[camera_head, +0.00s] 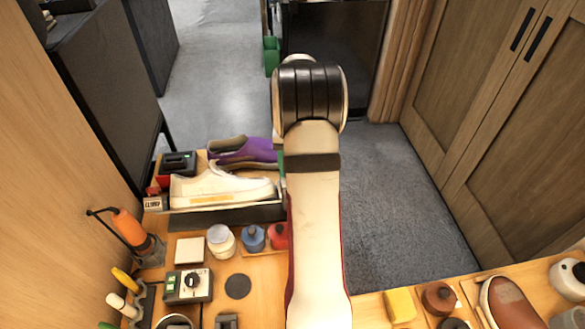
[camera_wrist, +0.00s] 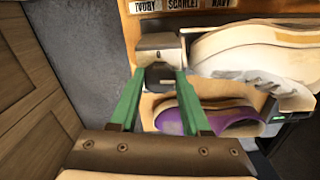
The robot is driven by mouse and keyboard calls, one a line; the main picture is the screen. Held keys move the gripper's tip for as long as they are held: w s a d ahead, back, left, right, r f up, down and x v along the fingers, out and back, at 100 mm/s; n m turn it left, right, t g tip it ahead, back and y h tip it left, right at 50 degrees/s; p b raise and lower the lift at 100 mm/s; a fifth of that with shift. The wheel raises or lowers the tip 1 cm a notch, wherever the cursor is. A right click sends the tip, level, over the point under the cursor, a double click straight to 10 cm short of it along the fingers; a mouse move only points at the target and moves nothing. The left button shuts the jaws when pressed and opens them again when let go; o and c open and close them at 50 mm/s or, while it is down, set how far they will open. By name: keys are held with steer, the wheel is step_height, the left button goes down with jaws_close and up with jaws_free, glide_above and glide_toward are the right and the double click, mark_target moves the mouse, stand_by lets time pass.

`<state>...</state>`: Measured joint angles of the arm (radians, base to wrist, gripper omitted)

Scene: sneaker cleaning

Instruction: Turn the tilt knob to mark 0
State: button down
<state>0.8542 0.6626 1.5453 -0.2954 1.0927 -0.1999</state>
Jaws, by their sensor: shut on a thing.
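In the wrist view, my gripper (camera_wrist: 160,72) has its two green fingers on either side of a dark knob (camera_wrist: 159,79) at the end of a grey metal block (camera_wrist: 160,46). It is shut on this knob. The knob's marks and pointer cannot be read. The block sits beside the white sneaker (camera_wrist: 255,52). In the head view, my arm hides the knob and most of the gripper; only a sliver of green finger shows by the right end of the shoe stand (camera_head: 228,216). The white sneaker (camera_head: 220,188) lies on that stand.
A purple shoe (camera_head: 240,150) lies behind the sneaker and close to my fingers in the wrist view (camera_wrist: 212,118). A control box with a dial (camera_head: 188,286), several jars and an orange tool (camera_head: 128,226) stand front left. A brown shoe (camera_head: 508,305) is front right.

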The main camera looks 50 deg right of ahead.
steer(key=n, duration=0.3)
steer(key=shift+n, duration=0.4)
steer(key=n, duration=1)
steer(key=shift+n, duration=0.3)
steer(key=n, duration=0.4)
steer(key=shift+n, duration=0.3)
steer(key=c, duration=0.6)
jaws_free()
steer(key=shift+o, duration=0.2)
steer(key=shift+r, duration=2.5)
